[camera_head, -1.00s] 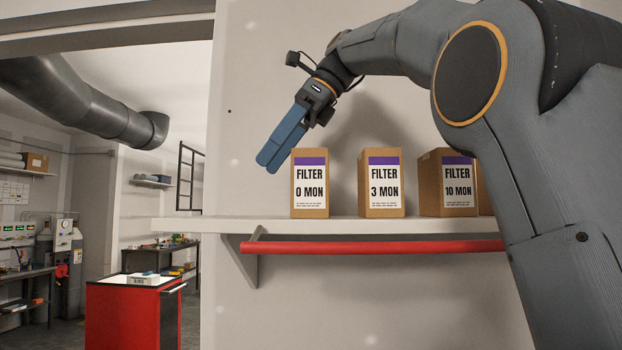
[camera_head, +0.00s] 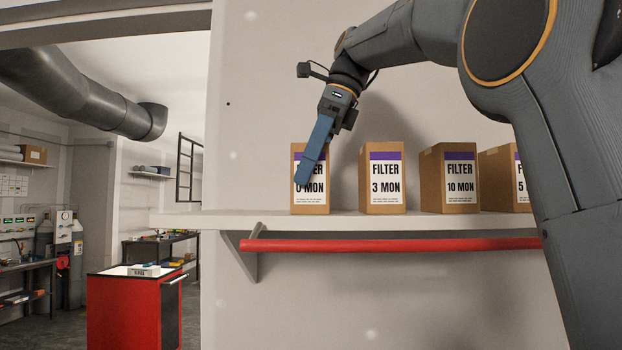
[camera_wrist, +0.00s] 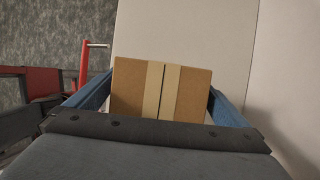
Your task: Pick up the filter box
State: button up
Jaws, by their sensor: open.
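Several brown filter boxes with purple-and-white labels stand upright in a row on a wall shelf (camera_head: 190,221). The leftmost is the "FILTER 0 MON" box (camera_head: 311,203), then the "3 MON" box (camera_head: 382,205), the "10 MON" box (camera_head: 434,190) and a "5..." box (camera_head: 496,180) partly behind my arm. My gripper (camera_head: 304,180) is open, its blue fingers pointing down in front of the 0 MON box and hiding part of its label. In the wrist view, a taped box top (camera_wrist: 190,95) shows between the two fingers. I cannot tell whether they touch it.
A red rail (camera_head: 390,245) runs below the shelf front. A wall stands close behind the boxes. There is bare shelf left of the 0 MON box. A red cabinet (camera_head: 125,315) stands at lower left, apart from the shelf.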

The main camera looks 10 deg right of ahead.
jog(key=shift+x, duration=1.35)
jog(key=c, duration=1.1)
jog(key=shift+s+a+r, duration=0.1)
jog(key=shift+r, duration=0.05)
